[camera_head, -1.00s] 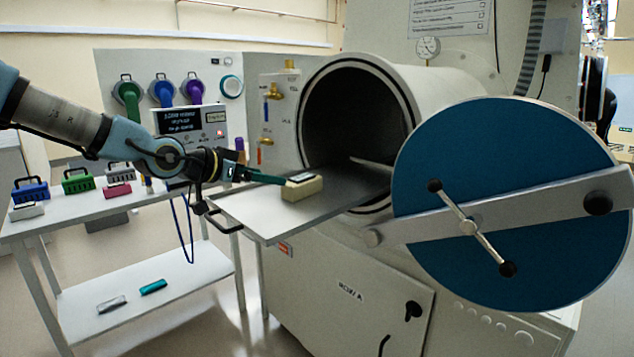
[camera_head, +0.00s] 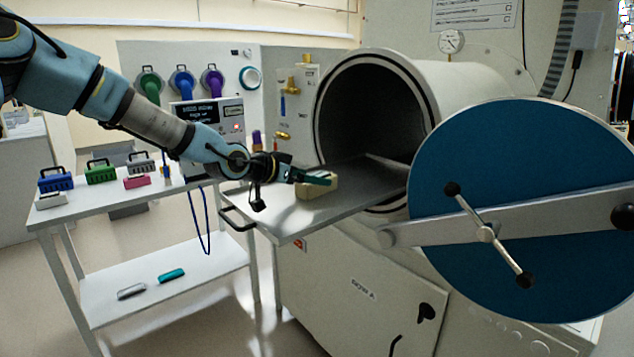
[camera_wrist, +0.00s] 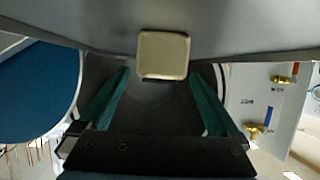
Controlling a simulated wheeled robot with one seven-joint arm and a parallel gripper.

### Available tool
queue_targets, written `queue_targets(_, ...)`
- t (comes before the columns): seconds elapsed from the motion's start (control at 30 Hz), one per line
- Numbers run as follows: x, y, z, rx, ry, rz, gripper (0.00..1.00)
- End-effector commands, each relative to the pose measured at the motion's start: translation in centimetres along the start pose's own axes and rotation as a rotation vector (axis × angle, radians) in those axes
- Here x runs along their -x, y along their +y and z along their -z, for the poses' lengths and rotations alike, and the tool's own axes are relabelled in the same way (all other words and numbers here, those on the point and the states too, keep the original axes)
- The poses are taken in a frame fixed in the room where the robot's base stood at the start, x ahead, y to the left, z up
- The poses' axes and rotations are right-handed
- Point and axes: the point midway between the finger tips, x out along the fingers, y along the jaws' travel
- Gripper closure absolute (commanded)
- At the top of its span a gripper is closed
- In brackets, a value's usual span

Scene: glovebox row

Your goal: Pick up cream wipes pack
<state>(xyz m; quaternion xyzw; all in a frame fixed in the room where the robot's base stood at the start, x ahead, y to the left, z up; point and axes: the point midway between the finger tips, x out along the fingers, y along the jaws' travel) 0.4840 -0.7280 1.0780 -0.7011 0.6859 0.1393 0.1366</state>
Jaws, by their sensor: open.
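The cream wipes pack (camera_head: 319,188) is a small block with a darker patch on top. It lies on the metal tray (camera_head: 290,222) that sticks out of the round chamber. In the wrist view the pack (camera_wrist: 163,55) is centred ahead, between the lines of the two green fingers. My gripper (camera_head: 318,178) is open, with its green fingers level close beside the pack and partly covering it in the head view. In the wrist view my gripper (camera_wrist: 157,92) has nothing between its fingers. I cannot tell whether a finger touches the pack.
The open chamber (camera_head: 372,110) is behind the tray, and its big blue door (camera_head: 530,270) stands at the right. A white side table (camera_head: 110,212) at the left holds several coloured boxes. The tray's black handle (camera_head: 236,220) juts out at its front left.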

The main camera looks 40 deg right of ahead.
Motion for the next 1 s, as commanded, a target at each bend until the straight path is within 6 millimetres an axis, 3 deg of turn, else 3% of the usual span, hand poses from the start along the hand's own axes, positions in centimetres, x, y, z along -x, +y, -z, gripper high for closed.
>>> queue_targets(0.2, -2.5, 0.2, 0.1, 0.001, 0.000, -0.001, 0.03)
queue_targets(0.5, -2.8, 0.1, 0.0, 0.000, 0.000, 0.000, 0.03)
queue_targets(1.0, -2.8, 0.1, 0.0, 0.000, 0.000, 0.000, 0.59)
